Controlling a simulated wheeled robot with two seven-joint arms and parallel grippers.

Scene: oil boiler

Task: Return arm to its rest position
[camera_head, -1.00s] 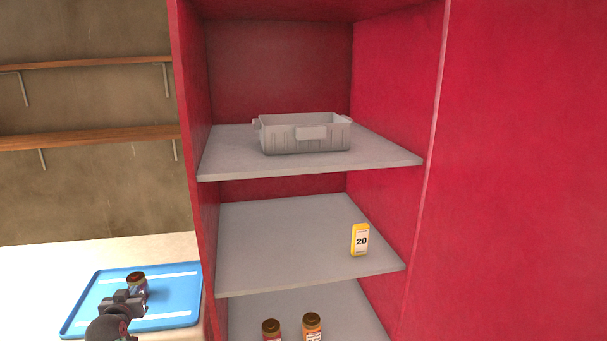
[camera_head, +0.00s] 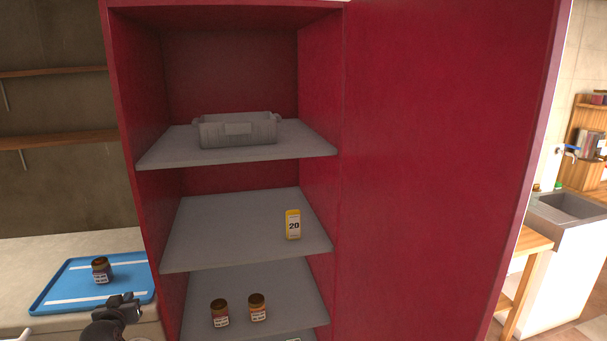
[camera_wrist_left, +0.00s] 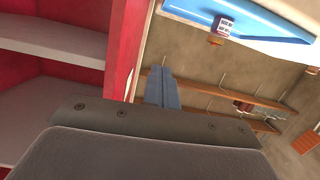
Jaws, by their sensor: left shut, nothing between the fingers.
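My left gripper (camera_head: 124,304) is low in the head view, in front of the near right corner of the blue tray (camera_head: 62,301). Its fingers are together and empty; they also show in the left wrist view (camera_wrist_left: 162,88). A dark-lidded jar (camera_head: 101,271) stands upright on the tray, up and left of the gripper and apart from it. The jar also shows at the top of the left wrist view (camera_wrist_left: 223,26). My right gripper is not in view.
A red cabinet (camera_head: 135,150) stands close to the right of the gripper. A large red panel (camera_head: 440,150) and a sink (camera_head: 568,207) are farther right.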

